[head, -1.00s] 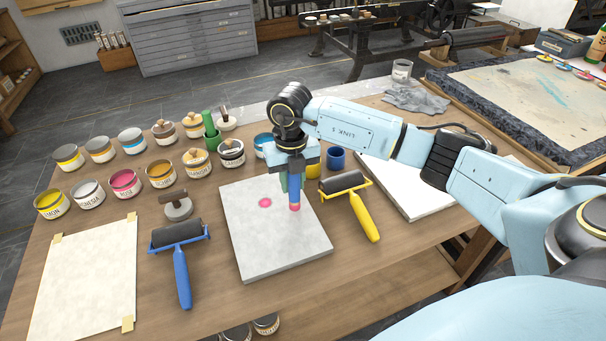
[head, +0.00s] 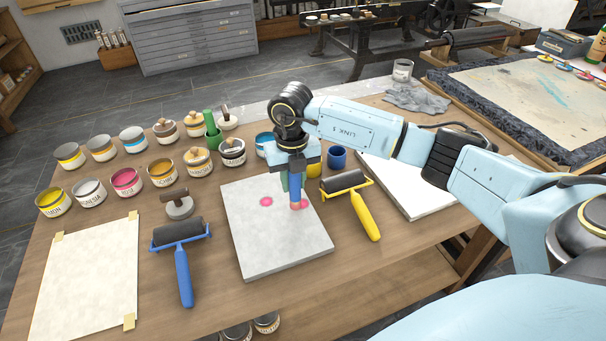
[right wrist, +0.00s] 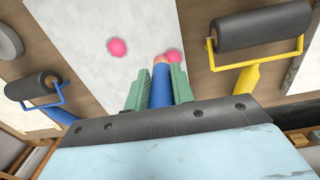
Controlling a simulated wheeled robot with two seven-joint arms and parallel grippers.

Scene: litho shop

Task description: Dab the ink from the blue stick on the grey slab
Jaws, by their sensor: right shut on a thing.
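The grey slab (head: 265,235) lies flat on the table. It bears a pink ink spot (head: 266,202) left of its middle and a second pink spot (head: 304,204) near its right edge. My right gripper (head: 294,180) is shut on the blue stick (head: 295,188), which points down over the right part of the slab. In the right wrist view the stick (right wrist: 161,88) sits between the green fingers, with its tip (right wrist: 161,60) beside the second spot. I cannot tell whether the tip touches the slab. My left gripper is not in view.
A blue-handled roller (head: 182,255) lies left of the slab and a yellow-handled roller (head: 357,208) lies close to its right. Several ink tins, such as the magenta one (head: 126,183), stand at the back left. Taped paper (head: 85,280) lies at the front left.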

